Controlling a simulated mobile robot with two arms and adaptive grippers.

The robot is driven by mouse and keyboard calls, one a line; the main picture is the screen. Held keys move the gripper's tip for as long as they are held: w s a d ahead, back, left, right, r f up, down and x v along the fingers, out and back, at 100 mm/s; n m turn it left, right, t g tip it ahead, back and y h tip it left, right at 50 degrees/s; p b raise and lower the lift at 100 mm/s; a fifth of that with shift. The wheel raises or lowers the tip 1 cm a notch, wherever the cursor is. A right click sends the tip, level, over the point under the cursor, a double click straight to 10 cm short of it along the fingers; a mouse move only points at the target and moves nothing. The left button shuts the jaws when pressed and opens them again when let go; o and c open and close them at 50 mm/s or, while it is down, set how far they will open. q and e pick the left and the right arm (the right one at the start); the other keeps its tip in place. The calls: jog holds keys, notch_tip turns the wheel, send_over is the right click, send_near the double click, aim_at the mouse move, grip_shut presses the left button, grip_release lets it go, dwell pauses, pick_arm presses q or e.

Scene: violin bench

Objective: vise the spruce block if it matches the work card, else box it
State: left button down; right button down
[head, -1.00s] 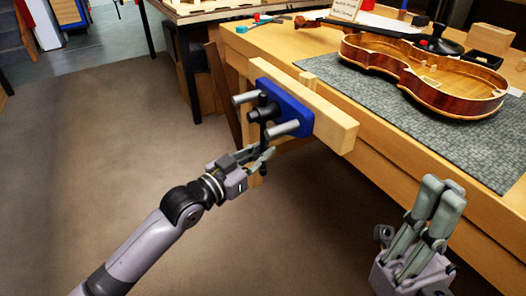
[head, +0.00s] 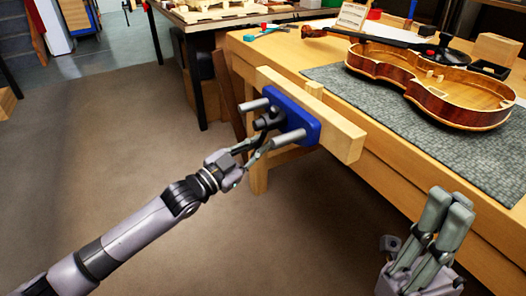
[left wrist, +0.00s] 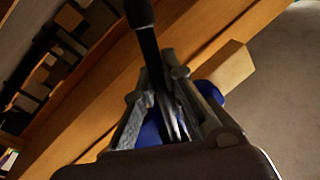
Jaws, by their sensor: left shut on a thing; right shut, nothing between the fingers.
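The bench vise has a blue metal plate (head: 297,117), metal rods and a long pale wooden jaw (head: 335,130) on the bench's front edge. A small pale wood block (head: 314,89) stands up between the jaw and the bench; I cannot tell for sure that it is the spruce block. My left gripper (head: 256,150) is shut on the black vise handle (left wrist: 143,38), below the screw. In the left wrist view the handle runs between the fingers. My right gripper (head: 450,205) is shut and empty, in front of the bench at the lower right. The work card (head: 352,15) stands at the back; its text is unreadable.
An open violin body (head: 430,85) lies on the grey mat (head: 345,82). Behind it are a wooden block or box (head: 497,48) and a dark tray (head: 488,68). Small tools lie at the bench's left back. The floor in front is clear.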

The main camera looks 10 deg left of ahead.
pick_arm(q)
jog(key=shift+w+a+r+m+h, duration=0.45)
jog(key=shift+w+m, duration=0.15)
jog(key=shift+m, duration=0.4)
jog(key=c, duration=1.7)
grip_release()
jog(key=shift+a, duration=0.1)
jog(key=shift+o, duration=0.2)
jog(key=v, duration=1.2)
jog(key=shift+c, duration=0.3)
